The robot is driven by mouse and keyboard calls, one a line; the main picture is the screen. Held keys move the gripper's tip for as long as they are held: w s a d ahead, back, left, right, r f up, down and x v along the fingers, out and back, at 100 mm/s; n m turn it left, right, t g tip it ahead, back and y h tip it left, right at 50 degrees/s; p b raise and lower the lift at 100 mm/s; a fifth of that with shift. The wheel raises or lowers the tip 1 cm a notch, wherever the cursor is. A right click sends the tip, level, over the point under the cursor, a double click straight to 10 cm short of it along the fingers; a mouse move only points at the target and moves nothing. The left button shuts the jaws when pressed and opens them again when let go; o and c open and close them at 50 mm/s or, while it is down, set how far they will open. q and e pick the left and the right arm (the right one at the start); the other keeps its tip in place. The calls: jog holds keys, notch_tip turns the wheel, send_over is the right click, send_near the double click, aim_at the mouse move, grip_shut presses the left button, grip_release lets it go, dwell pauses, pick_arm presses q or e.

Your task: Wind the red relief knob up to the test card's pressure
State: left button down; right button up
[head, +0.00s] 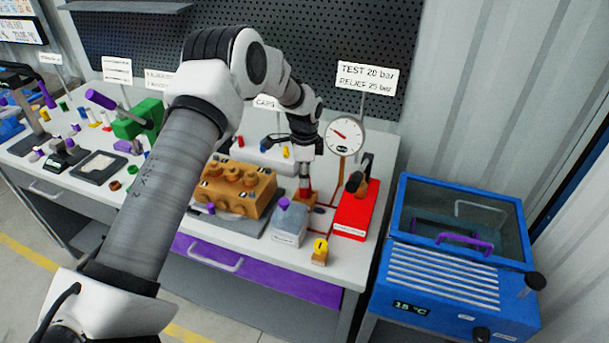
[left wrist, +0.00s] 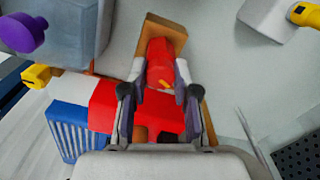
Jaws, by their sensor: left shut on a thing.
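The red relief knob (left wrist: 158,50) sits on a brown block (left wrist: 176,28) and carries a small orange mark. My left gripper (left wrist: 160,78) is shut on the knob, one finger on each side. In the head view my left gripper (head: 304,172) comes down from above onto the knob, which is largely covered there. The test card (head: 366,79) reads TEST 20 bar, RELIEF 25 bar. The round white gauge (head: 346,137) stands below it, its red needle toward the upper left; its figures are too small to read. My right gripper is not in view.
A red box (head: 352,218) with a dark lever stands right of the knob. A grey tank (head: 289,226) with a purple cap and a yellow-topped block (head: 320,253) stand in front. A brown pump block (head: 236,188) is left. A blue machine (head: 455,275) stands right of the bench.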

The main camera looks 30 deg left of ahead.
pick_arm(q)
jog(key=c, duration=0.9)
grip_release()
jog(key=shift+o, duration=0.2)
notch_tip(320, 180, up, 12)
